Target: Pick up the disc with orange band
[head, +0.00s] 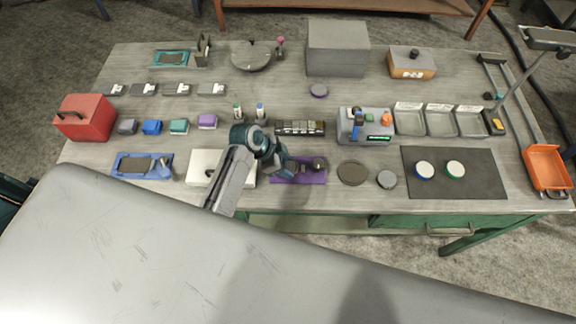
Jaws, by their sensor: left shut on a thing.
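I cannot make out a disc with an orange band in the head view. Two white-topped discs lie on the dark mat (484,188): one with a blue band (424,170) and one with a green band (455,169). My left gripper (293,168) is over the purple fixture (312,178), left of the mat. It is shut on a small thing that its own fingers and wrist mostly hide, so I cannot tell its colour. My right gripper is not in view.
A dark round pad (353,173) and a grey disc (387,180) lie between the purple fixture and the mat. A grey device (350,126) and grey bins (441,123) stand behind. An orange tray (546,167) is at the right edge. A red box (86,117) stands left.

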